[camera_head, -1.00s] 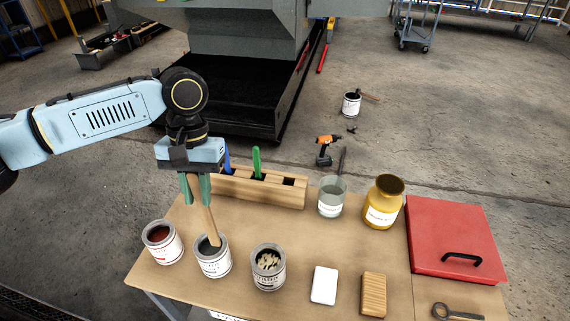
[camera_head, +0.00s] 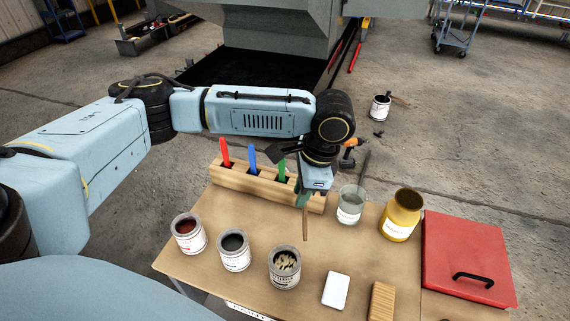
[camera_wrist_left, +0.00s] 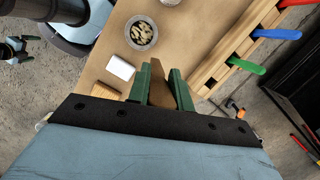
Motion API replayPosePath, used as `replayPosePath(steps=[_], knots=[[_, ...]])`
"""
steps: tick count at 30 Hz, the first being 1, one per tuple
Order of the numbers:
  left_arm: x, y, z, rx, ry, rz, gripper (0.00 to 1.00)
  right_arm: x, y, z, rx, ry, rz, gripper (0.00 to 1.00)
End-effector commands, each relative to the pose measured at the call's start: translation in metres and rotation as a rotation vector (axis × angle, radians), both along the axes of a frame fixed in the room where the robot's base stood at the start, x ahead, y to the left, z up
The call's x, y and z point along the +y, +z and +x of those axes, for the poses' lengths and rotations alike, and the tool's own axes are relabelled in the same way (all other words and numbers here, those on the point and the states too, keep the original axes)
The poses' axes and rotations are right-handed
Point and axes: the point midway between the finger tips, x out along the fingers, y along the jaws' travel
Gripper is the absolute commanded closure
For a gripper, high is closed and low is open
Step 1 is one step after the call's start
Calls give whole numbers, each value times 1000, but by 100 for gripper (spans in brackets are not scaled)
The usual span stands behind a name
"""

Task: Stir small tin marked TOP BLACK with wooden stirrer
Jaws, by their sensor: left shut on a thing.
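My left gripper (camera_head: 302,196) is shut on the wooden stirrer (camera_head: 305,226), which hangs nearly upright, clear of the tins and right of them. In the left wrist view the green fingers (camera_wrist_left: 160,88) close on the stirrer (camera_wrist_left: 158,92). Three small tins stand in a row on the table. The middle tin (camera_head: 234,251) holds dark contents, the left tin (camera_head: 189,234) reddish contents. The right tin (camera_head: 284,270) holds pale pieces; it also shows in the left wrist view (camera_wrist_left: 141,34). The label print is too small to read. My right gripper is out of view.
A wooden rack (camera_head: 232,179) with red, blue and green handles stands behind the tins. A glass jar (camera_head: 350,206), a yellow jar (camera_head: 399,221) and a red case (camera_head: 462,250) are to the right. A white block (camera_head: 336,290) and a ribbed wooden block (camera_head: 381,302) lie in front.

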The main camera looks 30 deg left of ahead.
Motion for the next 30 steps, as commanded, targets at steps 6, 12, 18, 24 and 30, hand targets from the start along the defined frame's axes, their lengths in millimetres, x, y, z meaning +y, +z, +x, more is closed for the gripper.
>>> replayPosePath(steps=[6, 12, 18, 24, 30], knots=[[8, 10, -7, -27, -521, -24, 100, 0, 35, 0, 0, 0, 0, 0], [15, 17, -13, -41, -958, -55, 100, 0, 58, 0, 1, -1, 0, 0], [22, 26, -18, -45, -1365, -92, 100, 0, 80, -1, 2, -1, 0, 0], [29, 35, -22, -38, -1711, -128, 100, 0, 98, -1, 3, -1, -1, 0], [32, 39, -24, -29, -1916, -151, 100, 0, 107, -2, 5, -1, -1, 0]])
